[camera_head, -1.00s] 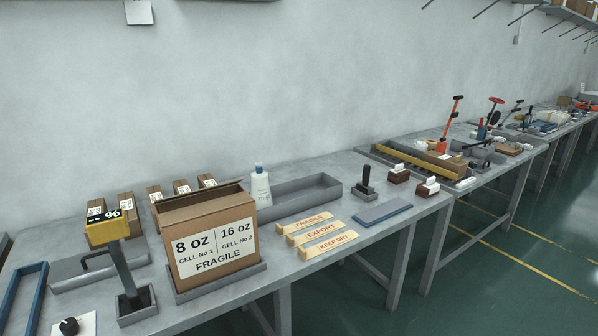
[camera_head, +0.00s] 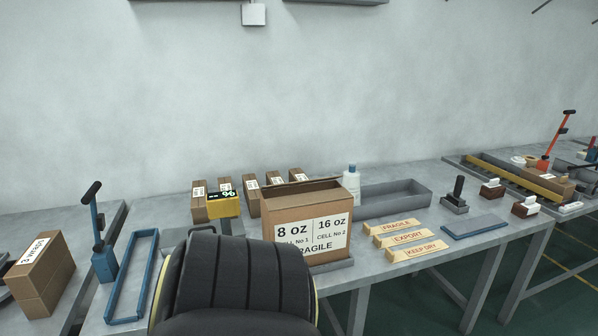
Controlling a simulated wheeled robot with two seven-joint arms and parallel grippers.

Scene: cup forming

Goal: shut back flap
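The cardboard box (camera_head: 285,208) stands upright on a grey tray on the bench, its printed label (camera_head: 312,234) facing me. Its top looks open, with a strip of brown flap (camera_head: 300,185) along the back edge. I cannot tell exactly how far that back flap leans. A dark ribbed part of my own arm covers the lower left of the box and its label. Neither of my grippers shows in this view.
Several small cartons (camera_head: 250,197) and a white bottle (camera_head: 352,184) stand behind the box. A yellow display (camera_head: 223,204) is at its left. A blue frame (camera_head: 133,275) lies left.

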